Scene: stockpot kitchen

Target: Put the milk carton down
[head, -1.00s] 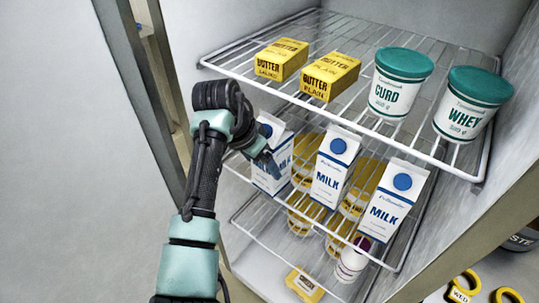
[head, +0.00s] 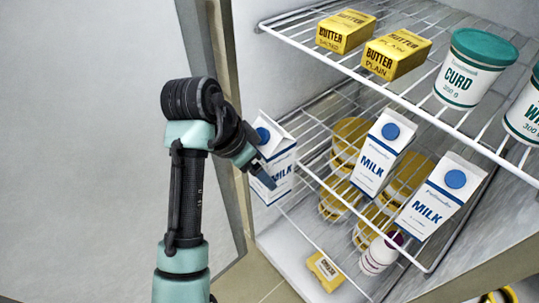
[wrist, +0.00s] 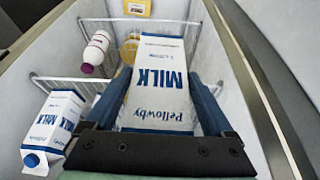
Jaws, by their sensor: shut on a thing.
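My gripper (head: 262,180) is shut on a white and blue milk carton (head: 284,158), with one finger showing across it in the head view. In the wrist view the held milk carton (wrist: 158,92) sits between my two fingers (wrist: 158,108), its MILK lettering upside down. In the head view the carton is upright with a slight lean, at the left front of the middle wire shelf (head: 338,203). I cannot tell whether its base touches anything. Two more milk cartons stand on that shelf, a nearer one (head: 440,194) and a farther one (head: 384,152).
The upper shelf (head: 330,62) holds butter boxes (head: 397,54) and a curd tub (head: 470,68), with another tub at the right edge. Below are yellow tubs, a white bottle (head: 378,256) and a yellow box (head: 325,271). The fridge's left wall edge (head: 215,100) is close to my arm.

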